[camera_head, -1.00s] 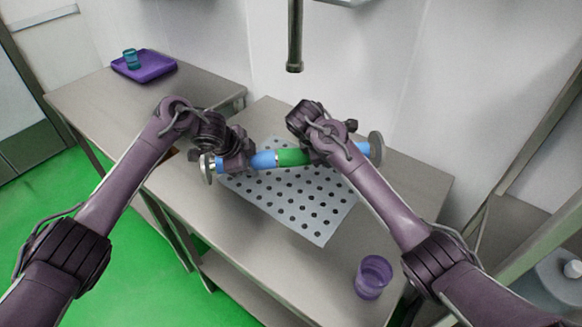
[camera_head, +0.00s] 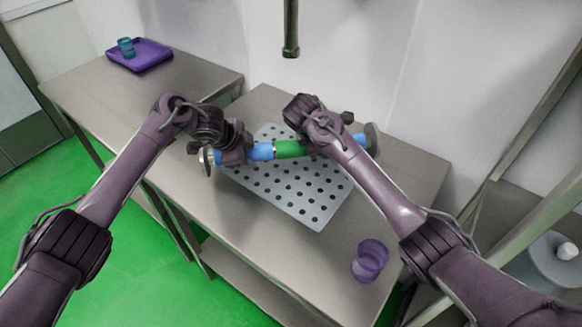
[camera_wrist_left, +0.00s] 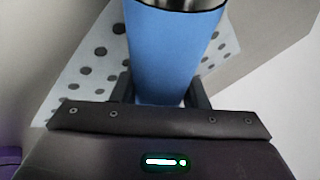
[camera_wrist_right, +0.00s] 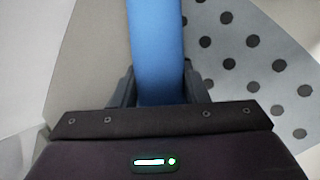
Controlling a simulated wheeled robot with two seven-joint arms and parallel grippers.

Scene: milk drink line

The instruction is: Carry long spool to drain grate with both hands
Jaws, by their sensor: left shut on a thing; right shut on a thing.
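The long spool (camera_head: 291,149) has a green middle, blue sections and a grey disc at each end. It lies crosswise over the back part of the drain grate (camera_head: 316,213), a light grey plate with dark holes. My left gripper (camera_head: 236,153) is shut on the spool's left blue part (camera_wrist_left: 172,55). My right gripper (camera_head: 326,143) is shut on its right blue part (camera_wrist_right: 156,45), partly hidden behind my wrist. The grate also shows behind the spool in both wrist views. I cannot tell whether the spool touches the grate.
A purple cup (camera_head: 370,260) stands on the metal table (camera_head: 270,258) at the front right. A purple tray (camera_head: 152,54) with a teal cup (camera_head: 126,47) is on the side table at the back left. A dark pipe (camera_head: 290,30) hangs above the back edge.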

